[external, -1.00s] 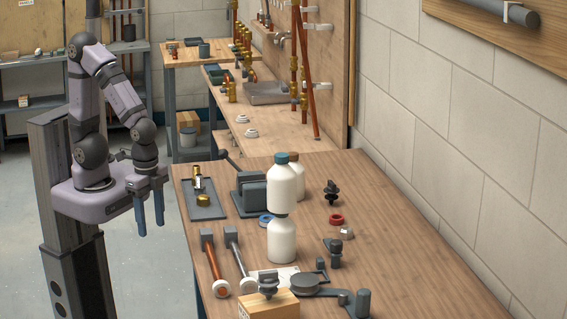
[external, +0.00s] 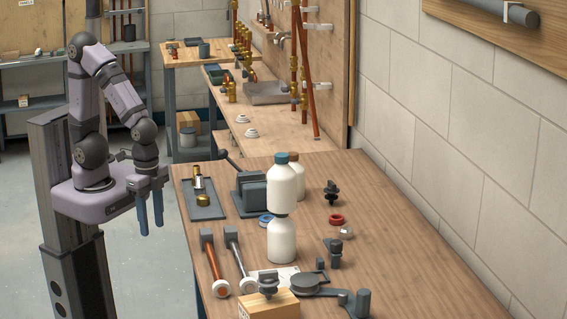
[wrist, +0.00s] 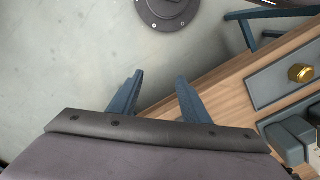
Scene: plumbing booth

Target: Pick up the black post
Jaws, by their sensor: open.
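A small black post-like piece with a wider collar (external: 331,193) stands upright on the wooden workbench (external: 385,215), right of the white bottles; it looks like the black post. My gripper (external: 150,214) hangs over the floor just off the bench's left edge, fingers down, far to the left of the black piece. In the wrist view the two blue fingers (wrist: 159,82) are apart with nothing between them. The black piece does not show in the wrist view.
Stacked white bottles (external: 281,240) stand between my gripper and the black piece. A grey vise (external: 250,192) and a tray with brass fittings (external: 205,208) lie near the left edge. A red ring (external: 337,219) and dark fitting (external: 335,254) sit nearer the front.

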